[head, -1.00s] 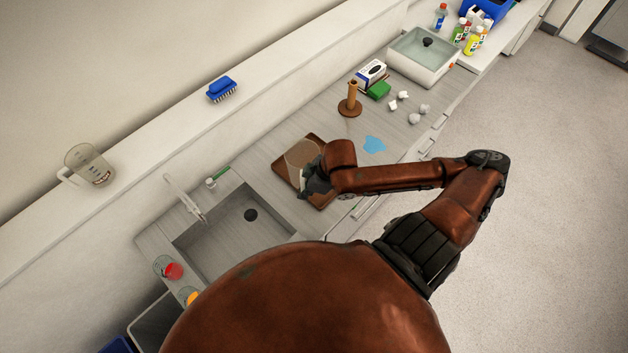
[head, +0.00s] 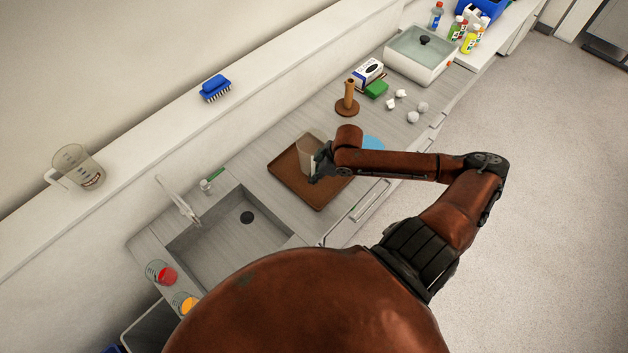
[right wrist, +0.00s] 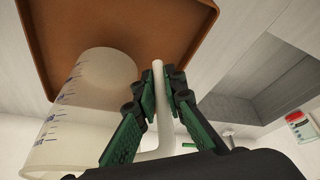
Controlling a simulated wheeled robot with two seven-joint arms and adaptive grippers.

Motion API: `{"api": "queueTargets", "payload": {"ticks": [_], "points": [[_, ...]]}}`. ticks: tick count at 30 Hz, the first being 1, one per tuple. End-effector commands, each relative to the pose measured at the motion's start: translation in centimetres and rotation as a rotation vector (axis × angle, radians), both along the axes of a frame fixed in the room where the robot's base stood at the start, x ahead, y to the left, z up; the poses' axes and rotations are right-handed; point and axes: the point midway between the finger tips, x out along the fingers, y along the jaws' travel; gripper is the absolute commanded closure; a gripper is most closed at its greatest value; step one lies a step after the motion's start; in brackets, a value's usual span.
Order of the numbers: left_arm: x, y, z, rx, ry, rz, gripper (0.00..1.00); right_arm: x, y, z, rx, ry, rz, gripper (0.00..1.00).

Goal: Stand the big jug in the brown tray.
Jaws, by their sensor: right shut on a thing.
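The big jug (head: 307,150) is clear with a pale handle, and it is over the right, far part of the brown tray (head: 310,193) in the head view. My right gripper (head: 318,166) is shut on its handle. In the right wrist view the green-padded fingers (right wrist: 160,92) close around the white handle (right wrist: 160,125), beside the jug's marked wall (right wrist: 80,110). The jug's base end is towards the tray (right wrist: 175,30); I cannot tell whether it touches. My left gripper is out of view.
Another jug (head: 78,166) and a blue brush (head: 215,88) are on the ledge. A sink (head: 235,228) lies left of the tray. A brown stand (head: 347,100), a green sponge (head: 376,89), crumpled white pieces (head: 412,117) and a blue patch (head: 373,143) lie on the right.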

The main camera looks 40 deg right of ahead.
Motion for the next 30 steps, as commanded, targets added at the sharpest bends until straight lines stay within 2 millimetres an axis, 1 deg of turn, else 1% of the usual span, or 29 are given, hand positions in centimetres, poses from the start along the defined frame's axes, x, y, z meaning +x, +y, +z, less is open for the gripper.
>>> {"api": "queueTargets", "payload": {"ticks": [3, 6, 16, 17, 24, 30], "points": [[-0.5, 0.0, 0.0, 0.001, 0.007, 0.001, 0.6, 0.0, 0.2, -1.8, 0.005, 0.0, -0.001, 1.0], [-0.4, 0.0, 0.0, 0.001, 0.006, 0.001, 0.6, 0.0, 0.1, -2.7, 0.002, -0.001, -0.001, 1.0], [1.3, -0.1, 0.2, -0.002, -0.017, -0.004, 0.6, 0.0, 0.1, -3.0, 0.002, -0.001, 0.0, 1.0], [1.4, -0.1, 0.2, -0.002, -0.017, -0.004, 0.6, 0.0, 0.1, -3.1, 0.002, 0.0, -0.001, 0.89], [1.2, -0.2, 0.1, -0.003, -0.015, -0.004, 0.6, 0.0, 0.1, -3.1, 0.002, 0.0, 0.0, 0.73], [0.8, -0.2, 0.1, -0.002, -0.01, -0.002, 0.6, -0.1, 0.1, -3.1, 0.002, 0.0, 0.0, 0.72]]}}
